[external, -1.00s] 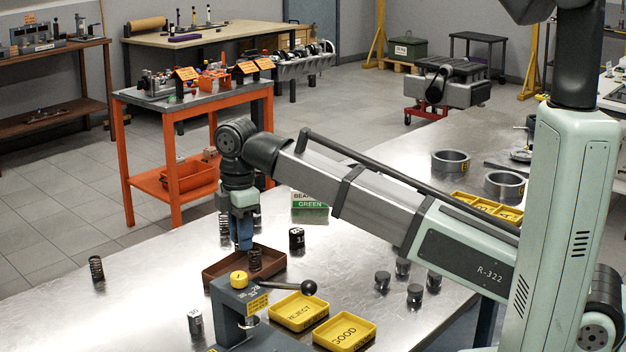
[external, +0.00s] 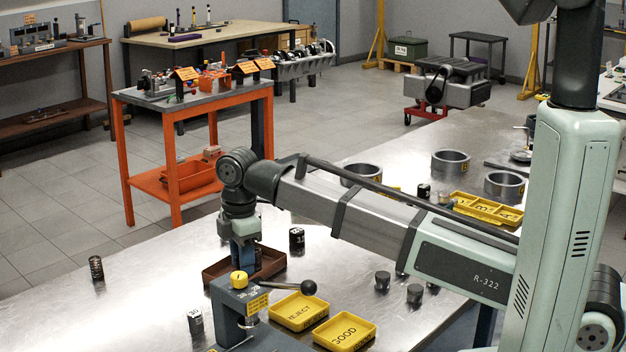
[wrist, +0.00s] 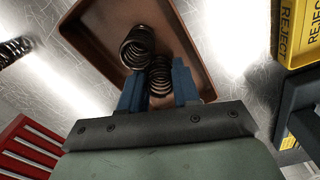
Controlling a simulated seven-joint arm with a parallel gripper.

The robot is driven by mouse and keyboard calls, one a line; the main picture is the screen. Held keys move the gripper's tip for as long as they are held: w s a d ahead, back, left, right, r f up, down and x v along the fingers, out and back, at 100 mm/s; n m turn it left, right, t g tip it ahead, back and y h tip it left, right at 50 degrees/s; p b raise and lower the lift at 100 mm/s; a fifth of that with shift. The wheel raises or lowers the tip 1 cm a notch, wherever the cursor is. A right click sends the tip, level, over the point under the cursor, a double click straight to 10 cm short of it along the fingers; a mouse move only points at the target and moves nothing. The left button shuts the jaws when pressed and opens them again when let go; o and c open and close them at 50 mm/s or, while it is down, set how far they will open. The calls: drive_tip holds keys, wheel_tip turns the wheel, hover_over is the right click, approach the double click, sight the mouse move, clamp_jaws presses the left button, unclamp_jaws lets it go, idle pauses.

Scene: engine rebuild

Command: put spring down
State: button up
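My gripper (external: 244,255) is low over the brown tray (external: 210,277), pointing down. In the wrist view its two blue fingers (wrist: 159,92) stand on either side of a dark coil spring (wrist: 160,72), with no clear gap, so it looks shut on that spring. A second spring (wrist: 137,46) stands in the tray (wrist: 84,38) right beside the held one; it also shows in the external view (external: 258,257). Whether the held spring's lower end touches the tray floor is hidden.
Another spring (external: 96,268) stands alone on the metal bench at left. A blue press-like tool (external: 236,305) with a black-knobbed lever stands just in front of the tray. Yellow REJECT (external: 299,311) and GOOD (external: 345,331) trays lie to the right. Left bench is mostly clear.

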drive_tip(key=o, duration=0.4)
wheel_tip(320, 180, up, 12)
drive_tip(key=shift+r, duration=0.15)
idle(0.6)
drive_tip(key=shift+o, duration=0.2)
